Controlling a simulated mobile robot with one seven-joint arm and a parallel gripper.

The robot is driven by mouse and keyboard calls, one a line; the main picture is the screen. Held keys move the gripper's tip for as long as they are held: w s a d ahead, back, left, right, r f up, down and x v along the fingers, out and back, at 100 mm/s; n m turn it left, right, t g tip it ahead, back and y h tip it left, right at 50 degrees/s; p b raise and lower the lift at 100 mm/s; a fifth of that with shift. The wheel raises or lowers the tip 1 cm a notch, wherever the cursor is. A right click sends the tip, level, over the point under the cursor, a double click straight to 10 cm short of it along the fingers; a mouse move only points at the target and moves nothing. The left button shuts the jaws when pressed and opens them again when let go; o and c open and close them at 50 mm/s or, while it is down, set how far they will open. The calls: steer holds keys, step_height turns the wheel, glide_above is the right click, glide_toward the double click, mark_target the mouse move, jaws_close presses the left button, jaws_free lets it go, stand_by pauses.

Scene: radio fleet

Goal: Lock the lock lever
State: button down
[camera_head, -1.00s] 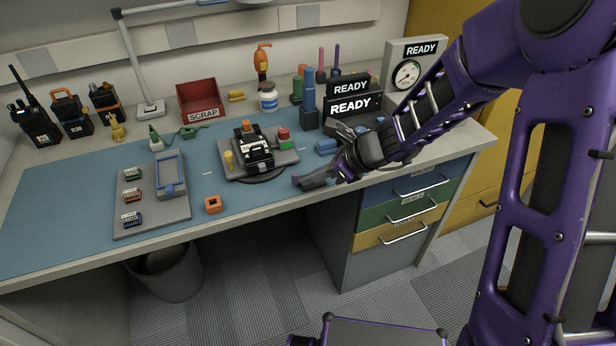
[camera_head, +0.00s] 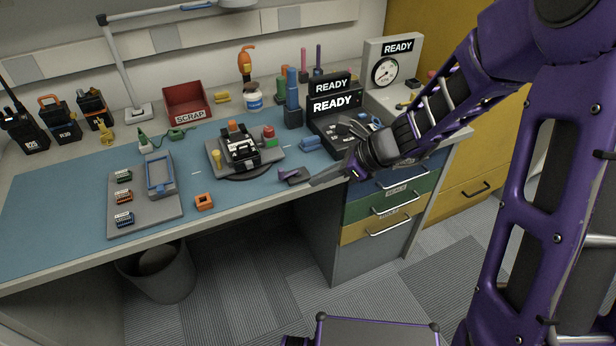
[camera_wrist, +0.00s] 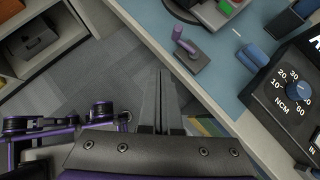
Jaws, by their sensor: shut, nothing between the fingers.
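A small purple lever on a grey base plate (camera_head: 293,176), which I take for the lock lever, sits at the front edge of the blue mat. In the wrist view its purple handle (camera_wrist: 183,38) shows on the grey plate, leaning up and left. My gripper (camera_head: 314,183) is shut and empty, just right of the lever in the head view. In the wrist view the closed fingertips (camera_wrist: 160,76) point toward the lever's side, apart from it and over the desk's front edge. The grey fixture (camera_head: 213,160) holding a black radio stands left of the lever.
An orange square part (camera_head: 204,201) and a grey parts tray (camera_head: 143,222) lie left. Blue mat between is clear.

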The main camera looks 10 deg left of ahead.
steer(key=s+d+r, duration=0.1)
steer(key=r, duration=0.1)
steer(key=s+d+r+p, duration=0.1)
steer(key=d+r, duration=0.1)
steer(key=shift+s+d+r, duration=0.1)
steer(key=shift+s+d, duration=0.1)
steer(key=shift+d, duration=0.05)
